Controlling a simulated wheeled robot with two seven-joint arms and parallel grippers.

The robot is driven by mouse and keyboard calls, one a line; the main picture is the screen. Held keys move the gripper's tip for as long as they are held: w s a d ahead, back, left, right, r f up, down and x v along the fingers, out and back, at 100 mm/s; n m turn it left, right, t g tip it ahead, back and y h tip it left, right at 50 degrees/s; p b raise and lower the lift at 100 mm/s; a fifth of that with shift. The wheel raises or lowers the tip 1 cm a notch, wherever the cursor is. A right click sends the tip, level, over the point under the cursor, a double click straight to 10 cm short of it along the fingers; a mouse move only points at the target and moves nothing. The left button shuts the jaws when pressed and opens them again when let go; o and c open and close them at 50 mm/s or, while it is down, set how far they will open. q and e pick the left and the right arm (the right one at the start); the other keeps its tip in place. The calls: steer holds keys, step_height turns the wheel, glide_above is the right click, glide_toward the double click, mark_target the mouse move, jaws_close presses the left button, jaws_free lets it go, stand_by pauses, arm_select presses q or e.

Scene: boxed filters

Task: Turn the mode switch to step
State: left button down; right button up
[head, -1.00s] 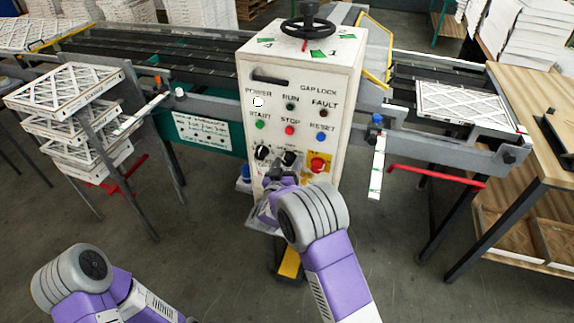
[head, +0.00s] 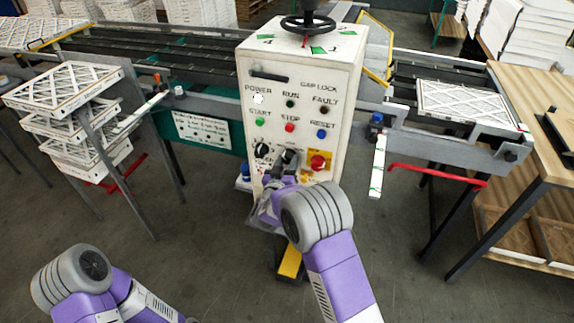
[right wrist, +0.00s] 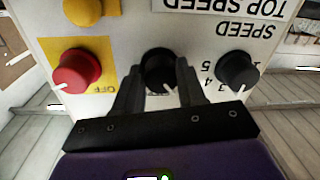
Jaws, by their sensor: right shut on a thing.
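The mode switch is a black knob (head: 289,156) on the front of the white control box, between another black knob and the red stop button. In the right wrist view its knob (right wrist: 158,72) sits between the two dark fingers of my right gripper (right wrist: 158,90), which is shut on it. A white pointer mark shows at its lower edge there. In the head view my right gripper (head: 284,168) reaches the knob from below. My left gripper is out of view; only its arm shows.
The speed knob (right wrist: 237,72) and the red stop button (right wrist: 77,70) flank the switch closely. The control box (head: 320,75) has a handwheel (head: 308,24) on top and a white POWER lamp (head: 258,99). Boxed filters (head: 62,90) are stacked at left. Clear floor lies in front.

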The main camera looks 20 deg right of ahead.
steer(key=m+b, duration=0.4)
steer(key=b, duration=0.1)
steer(key=shift+f+m+b, duration=0.2)
steer(key=shift+m+b, duration=0.1)
steer(key=shift+m, duration=0.1)
steer(key=shift+w+r+m+h+b, duration=0.1)
steer(key=shift+r+m+h+b, duration=0.05)
steer(key=shift+m+b, duration=0.7)
steer(key=shift+r+m+h+b, duration=0.1)
steer(key=shift+m+h+b, duration=0.05)
steer(key=shift+m+b, duration=0.65)
steer(key=shift+t, duration=0.3)
steer(key=o, duration=1.1)
steer(key=shift+c, duration=0.2)
steer(key=shift+f, duration=0.1)
steer(key=shift+d+f, duration=0.1)
steer(key=shift+d, duration=0.15)
